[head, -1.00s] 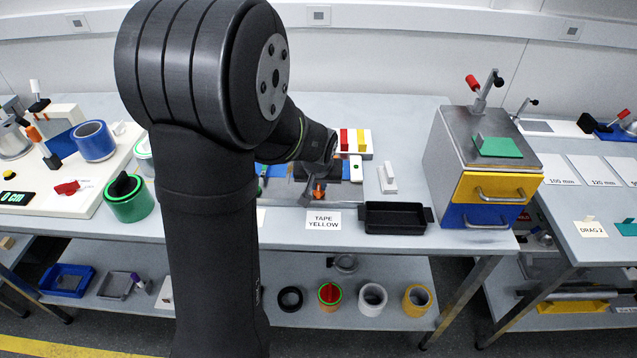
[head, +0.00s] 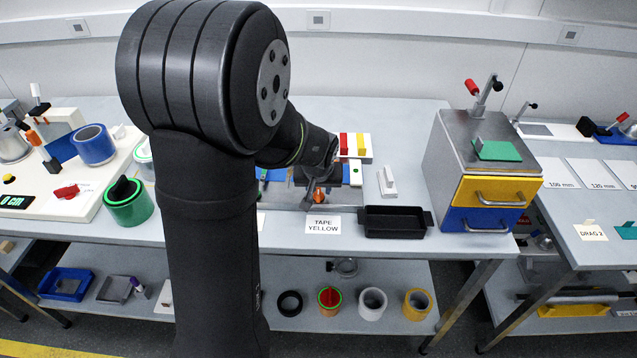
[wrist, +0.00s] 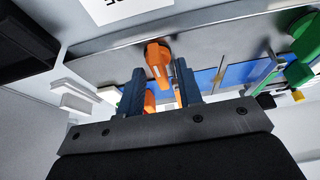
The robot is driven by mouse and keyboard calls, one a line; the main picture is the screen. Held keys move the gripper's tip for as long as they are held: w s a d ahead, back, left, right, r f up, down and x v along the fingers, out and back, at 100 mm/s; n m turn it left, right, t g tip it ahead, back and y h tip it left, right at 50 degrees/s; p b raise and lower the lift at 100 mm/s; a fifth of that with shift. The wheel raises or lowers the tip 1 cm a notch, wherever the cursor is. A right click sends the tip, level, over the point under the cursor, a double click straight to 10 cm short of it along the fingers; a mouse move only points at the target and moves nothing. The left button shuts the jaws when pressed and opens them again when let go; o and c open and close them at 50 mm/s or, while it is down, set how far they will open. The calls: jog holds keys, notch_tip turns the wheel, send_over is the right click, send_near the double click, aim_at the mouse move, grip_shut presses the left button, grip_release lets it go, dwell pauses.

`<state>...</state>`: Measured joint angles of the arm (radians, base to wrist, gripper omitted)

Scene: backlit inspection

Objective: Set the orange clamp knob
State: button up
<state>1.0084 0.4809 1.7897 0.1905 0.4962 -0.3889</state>
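The orange clamp knob (head: 318,195) is partly visible just below the end of my arm in the head view. In the wrist view, the orange knob (wrist: 157,62) shows as an elongated handle between the two fingertips of my gripper (wrist: 160,70). A second orange part (wrist: 149,102) shows lower between the fingers. The fingers stand apart, one on each side of the knob, with a visible gap on at least the left side. In the head view my forearm and wrist hide most of the fixture around the knob.
A "TAPE YELLOW" label (head: 322,224) lies at the table front. A black tray (head: 396,222) and a white block with a handle (head: 387,184) stand to the right. Blue strips (wrist: 208,80) and green parts (wrist: 304,38) lie close to my gripper in the wrist view.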

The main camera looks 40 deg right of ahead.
jog(key=v, duration=1.7)
jog(key=shift+r, duration=0.15)
jog(key=shift+s+a, duration=0.1)
jog(key=shift+a, duration=0.05)
jog(key=x, duration=1.7)
